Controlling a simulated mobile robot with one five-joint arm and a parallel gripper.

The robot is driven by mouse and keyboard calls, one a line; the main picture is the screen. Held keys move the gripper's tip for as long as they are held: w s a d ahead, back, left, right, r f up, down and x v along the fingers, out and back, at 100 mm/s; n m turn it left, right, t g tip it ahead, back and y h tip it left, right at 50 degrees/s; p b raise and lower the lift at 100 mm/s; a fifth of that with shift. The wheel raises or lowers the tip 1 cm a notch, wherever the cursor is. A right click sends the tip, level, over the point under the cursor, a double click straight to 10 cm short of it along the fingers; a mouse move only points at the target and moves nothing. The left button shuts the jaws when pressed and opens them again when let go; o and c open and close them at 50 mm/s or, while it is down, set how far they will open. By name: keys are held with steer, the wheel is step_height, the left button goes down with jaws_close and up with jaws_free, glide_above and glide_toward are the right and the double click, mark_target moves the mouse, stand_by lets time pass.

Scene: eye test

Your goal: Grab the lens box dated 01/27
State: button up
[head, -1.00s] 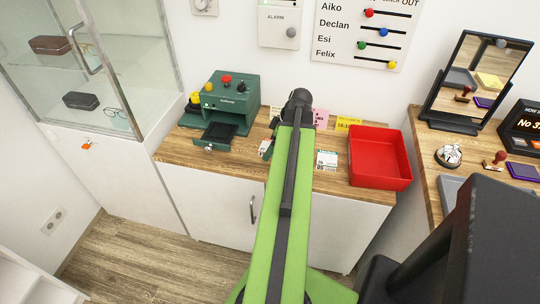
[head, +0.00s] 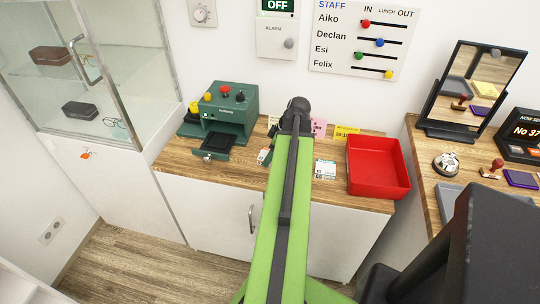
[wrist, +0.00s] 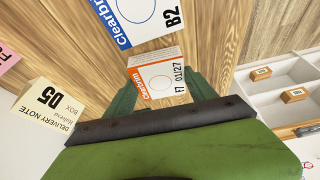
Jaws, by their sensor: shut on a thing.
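The lens box dated 01/27 (wrist: 160,76) is white with an orange stripe and shows in the wrist view. It lies between the two green fingers of my gripper (wrist: 162,96), which is shut on it. Its near end is hidden by the dark edge of my gripper. A second white lens box with a blue stripe, marked B2 (wrist: 140,18), lies just beyond it, apart from the fingers.
A delivery note marked D5 (wrist: 48,108) stands at the left. A white compartment tray (wrist: 262,92) with small brown-orange boxes is at the right. In the head view, a red tray (head: 378,188) and a green machine (head: 232,108) stand on the wooden counter (head: 345,201).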

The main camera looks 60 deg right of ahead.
mark_target(265, 154)
step_height(265, 154, up, 4)
steer(key=p, duration=0.3)
steer(key=shift+r+p, duration=0.15)
steer(key=shift+p, duration=0.25)
steer(key=s+d+r+p, duration=0.4)
steer(key=s+r+p, duration=0.2)
steer(key=s, duration=0.5)
steer(key=shift+r, duration=0.15)
